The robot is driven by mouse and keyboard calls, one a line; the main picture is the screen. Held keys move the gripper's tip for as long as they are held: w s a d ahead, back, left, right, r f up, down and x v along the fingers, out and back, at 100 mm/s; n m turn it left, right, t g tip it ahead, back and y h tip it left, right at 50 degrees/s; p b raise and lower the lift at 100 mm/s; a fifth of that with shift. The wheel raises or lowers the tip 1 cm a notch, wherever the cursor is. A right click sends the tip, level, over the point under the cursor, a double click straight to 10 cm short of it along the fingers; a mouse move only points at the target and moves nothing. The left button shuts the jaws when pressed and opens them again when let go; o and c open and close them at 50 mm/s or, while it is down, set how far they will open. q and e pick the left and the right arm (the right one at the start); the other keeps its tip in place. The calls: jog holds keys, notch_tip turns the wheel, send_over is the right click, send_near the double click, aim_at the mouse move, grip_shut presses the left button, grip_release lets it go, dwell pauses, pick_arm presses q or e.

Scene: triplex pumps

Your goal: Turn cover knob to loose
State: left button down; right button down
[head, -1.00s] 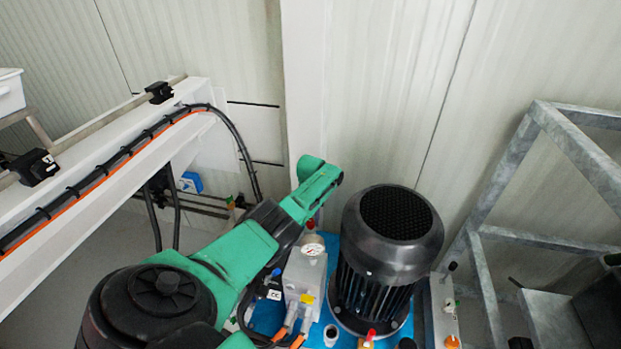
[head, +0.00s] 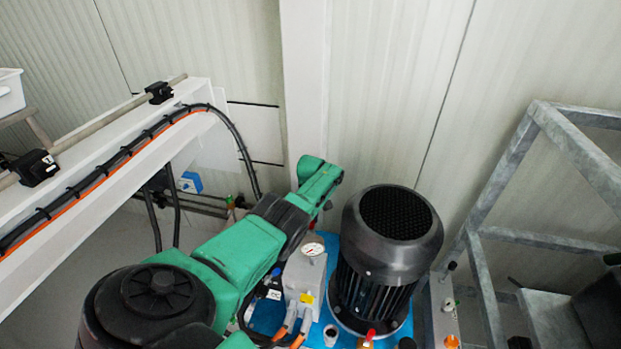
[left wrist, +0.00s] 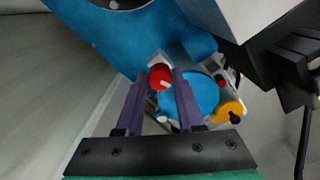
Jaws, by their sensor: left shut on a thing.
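A red knob (left wrist: 160,77) sits at the tips of my left gripper (left wrist: 160,74), between its two purple fingers, in the left wrist view. The gripper is shut on it. The knob is beside a blue round pump part (left wrist: 201,96). In the head view my green left arm reaches from the lower left to behind the grey block with the gauge (head: 312,246). The left fingertips and the held knob are hidden there. My right gripper is not in view.
A black motor (head: 390,250) stands close to the right of my left wrist on a blue base. A yellow knob (left wrist: 232,110) is right of the blue part. A white beam with cables (head: 120,150) runs at left, a grey metal frame (head: 490,270) at right.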

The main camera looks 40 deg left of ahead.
pick_arm(q)
jog(key=shift+r+n, duration=0.1)
jog(key=shift+n, duration=0.2)
jog(key=c, duration=0.5)
grip_release()
notch_tip(320, 180, up, 8)
jog(key=p, duration=0.7)
notch_tip(320, 180, up, 6)
jog(key=shift+r+p, duration=0.25)
jog(key=shift+p, duration=0.9)
